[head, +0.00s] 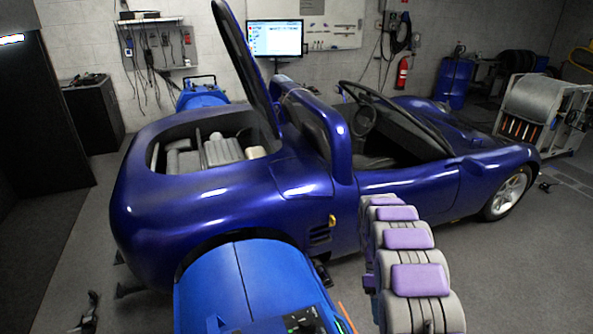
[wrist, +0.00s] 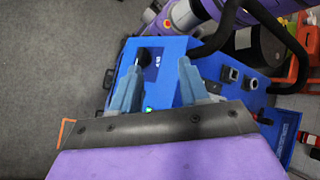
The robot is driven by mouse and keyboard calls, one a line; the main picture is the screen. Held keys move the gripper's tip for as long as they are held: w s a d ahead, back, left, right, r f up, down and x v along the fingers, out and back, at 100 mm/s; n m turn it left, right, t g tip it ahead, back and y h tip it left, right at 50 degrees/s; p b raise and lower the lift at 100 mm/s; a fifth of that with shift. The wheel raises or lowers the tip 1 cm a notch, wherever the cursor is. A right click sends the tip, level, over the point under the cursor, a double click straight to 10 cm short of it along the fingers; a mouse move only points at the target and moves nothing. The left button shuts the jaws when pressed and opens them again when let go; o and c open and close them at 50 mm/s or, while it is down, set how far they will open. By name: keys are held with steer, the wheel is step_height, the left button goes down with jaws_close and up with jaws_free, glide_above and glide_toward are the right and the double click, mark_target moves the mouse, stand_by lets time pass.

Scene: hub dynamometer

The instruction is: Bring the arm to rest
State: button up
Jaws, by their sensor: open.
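My gripper (wrist: 160,64) shows in the wrist view, with two light-blue fingers apart and nothing between them. It is over or in front of a blue dynamometer unit (wrist: 215,62) with black sockets and a dark panel; the exact gap is unclear. In the head view my grey and purple arm (head: 408,240) rises at the lower middle right, beside the blue car. My fingers cannot be made out in that view.
A blue sports car (head: 215,210) with its rear lid raised fills the middle. A blue dynamometer unit (head: 245,285) stands at its rear wheel. Black cables (wrist: 270,25) curve close by at the wrist view's upper right. Grey floor (head: 530,270) is clear at right.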

steer(key=s+a+r+m+t, duration=0.25)
steer(key=s+r, duration=0.35)
steer(key=r, duration=0.3)
steer(key=s+a+r+m+t, duration=0.1)
steer(key=s+r+m, duration=0.2)
steer(key=s+r, duration=0.5)
steer(key=s+a+r+m+t, duration=0.1)
steer(key=s+a+m, duration=0.1)
steer(key=s, duration=0.7)
steer(key=s+a+r+m+t+y, duration=0.1)
steer(key=s+a+r+m, duration=0.1)
steer(key=s, duration=0.8)
steer(key=shift+s+a+r+m+t, duration=0.2)
steer(key=shift+a+m+t, duration=0.15)
steer(key=shift+a+m, duration=0.35)
steer(key=shift+a, duration=0.15)
